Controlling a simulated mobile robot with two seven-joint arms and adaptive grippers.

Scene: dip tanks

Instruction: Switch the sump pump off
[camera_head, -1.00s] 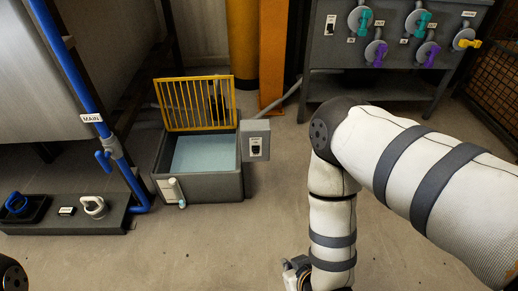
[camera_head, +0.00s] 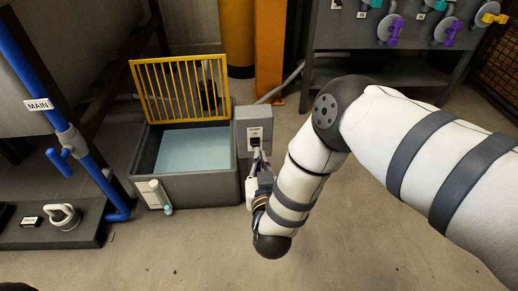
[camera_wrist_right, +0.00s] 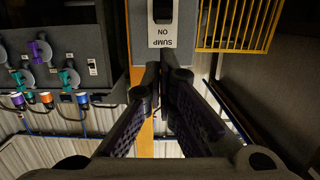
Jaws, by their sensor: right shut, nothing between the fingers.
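The sump pump's grey switch box (camera_head: 241,122) stands at the right rim of the sump tank (camera_head: 190,187). Its white label and black switch (camera_head: 255,142) face me. I cannot tell which way the switch is set. My right gripper (camera_head: 257,157) is shut and empty, its tips just below and in front of the switch. In the wrist view its fingertips (camera_wrist_right: 166,72) are together near the label. My left gripper is out of view.
A yellow grate (camera_head: 182,90) stands raised behind the blue liquid in the tank. A blue pipe marked MAIN (camera_head: 70,138) is at left. A panel with coloured valves (camera_head: 400,25) stands at the back right. An orange post (camera_head: 270,50) rises behind the box. The front floor is clear.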

